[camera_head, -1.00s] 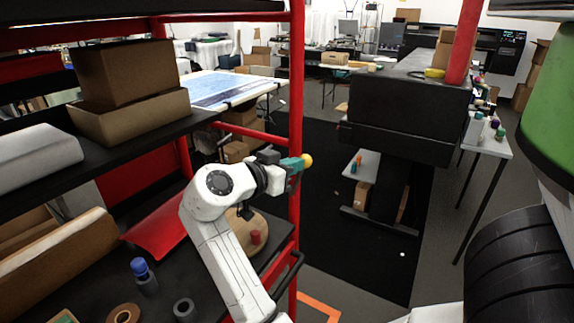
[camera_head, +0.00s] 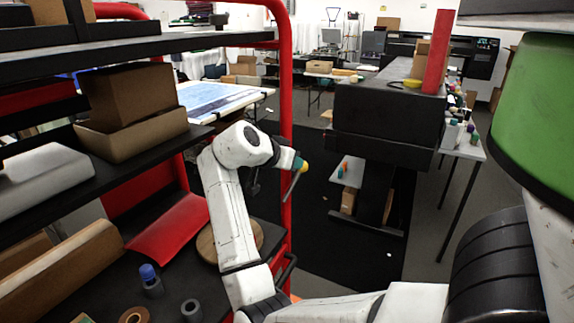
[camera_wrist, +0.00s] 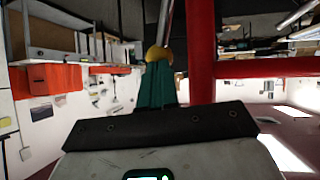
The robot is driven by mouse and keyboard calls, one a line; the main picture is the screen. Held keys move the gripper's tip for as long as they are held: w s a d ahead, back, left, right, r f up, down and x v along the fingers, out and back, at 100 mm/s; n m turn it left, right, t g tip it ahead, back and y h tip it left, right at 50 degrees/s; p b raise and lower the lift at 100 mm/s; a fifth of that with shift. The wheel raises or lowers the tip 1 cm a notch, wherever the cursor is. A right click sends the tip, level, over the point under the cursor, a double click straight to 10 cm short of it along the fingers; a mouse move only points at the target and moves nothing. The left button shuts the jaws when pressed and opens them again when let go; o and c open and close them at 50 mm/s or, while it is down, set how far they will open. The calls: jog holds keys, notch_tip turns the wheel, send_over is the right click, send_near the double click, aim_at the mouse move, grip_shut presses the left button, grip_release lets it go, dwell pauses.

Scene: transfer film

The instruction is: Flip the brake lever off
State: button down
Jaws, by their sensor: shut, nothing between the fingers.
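A thin grey rod (camera_head: 294,185), which looks like the brake lever, slants down beside the front red post of the rack in the head view. In the wrist view a grey metal rod (camera_wrist: 166,18) shows just past my fingertips, beside a red post. My gripper (camera_head: 303,165) has teal fingers with a yellow rounded tip and is at the rod's upper end. It also shows in the wrist view (camera_wrist: 158,54), shut with nothing held. I cannot tell whether the tip touches the rod. The rod's far end is not clear.
The red post (camera_head: 286,90) stands close to my gripper. A shelf with cardboard boxes (camera_head: 128,100) is at the left. The lower shelf holds a round wooden board (camera_head: 250,240), a blue-capped bottle (camera_head: 150,279) and rolls. Dark open floor (camera_head: 325,245) lies to the right.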

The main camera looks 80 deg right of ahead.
jog(key=shift+s+d+f+b, duration=0.15)
jog(key=shift+d+f, duration=0.05)
jog(key=shift+d, duration=0.45)
jog(key=shift+s+d+f+b, duration=0.15)
jog(key=shift+s+d+b, duration=0.05)
jog(key=shift+d, duration=0.4)
jog(key=shift+s+d+f+b, duration=0.15)
jog(key=shift+d+f, duration=0.05)
jog(key=shift+d, duration=0.45)
